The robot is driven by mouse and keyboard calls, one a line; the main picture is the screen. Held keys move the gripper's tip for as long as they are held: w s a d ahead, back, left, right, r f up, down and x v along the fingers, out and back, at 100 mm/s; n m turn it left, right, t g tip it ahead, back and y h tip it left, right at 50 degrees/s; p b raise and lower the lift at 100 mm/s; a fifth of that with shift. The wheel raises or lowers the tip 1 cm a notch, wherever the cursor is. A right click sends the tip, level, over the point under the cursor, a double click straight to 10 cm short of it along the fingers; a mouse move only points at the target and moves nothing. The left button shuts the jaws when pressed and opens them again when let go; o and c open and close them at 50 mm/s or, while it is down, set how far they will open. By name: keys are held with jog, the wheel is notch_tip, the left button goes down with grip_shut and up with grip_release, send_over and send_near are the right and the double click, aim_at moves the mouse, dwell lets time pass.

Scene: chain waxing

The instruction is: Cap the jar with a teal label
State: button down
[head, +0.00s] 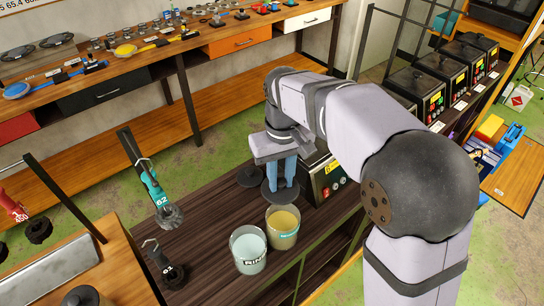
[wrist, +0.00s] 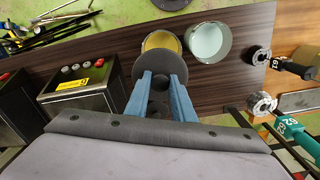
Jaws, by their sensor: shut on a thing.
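My gripper (head: 283,182) has blue fingers and is shut on the knob of a round black lid (head: 277,194); the lid also shows in the wrist view (wrist: 160,68). The jar with a teal label (head: 283,230) is open and holds a tan-yellow liquid. It stands on the dark wooden bench, nearer the head camera than the held lid. In the wrist view the lid overlaps the lower edge of this jar (wrist: 160,40). I cannot tell the lid's exact height. Another black disc (head: 250,175) lies on the bench left of my gripper.
An open jar marked RINSE (head: 248,250) with pale blue liquid stands close left of the teal-labelled jar. A black-and-steel heater box (head: 325,178) is close right of my gripper. Tools numbered 62 (head: 150,180) and 61 (head: 163,265) are to the left.

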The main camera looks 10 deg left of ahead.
aim_at(284, 195)
jog(key=shift+s+d+f+m, duration=0.2)
jog(key=shift+s+d+f, duration=0.05)
jog(key=shift+s+f, duration=0.25)
jog(key=shift+s+d+f+m, duration=0.25)
jog(key=shift+s+f, duration=0.15)
jog(key=shift+s, duration=0.1)
jog(key=shift+s+m, duration=0.1)
jog(key=shift+m, duration=0.55)
jog(key=shift+f, duration=0.25)
jog(key=shift+f+b, duration=2.75)
jog(key=shift+f, duration=0.35)
jog(key=c, duration=1.4)
grip_release()
jog(key=shift+c, duration=0.2)
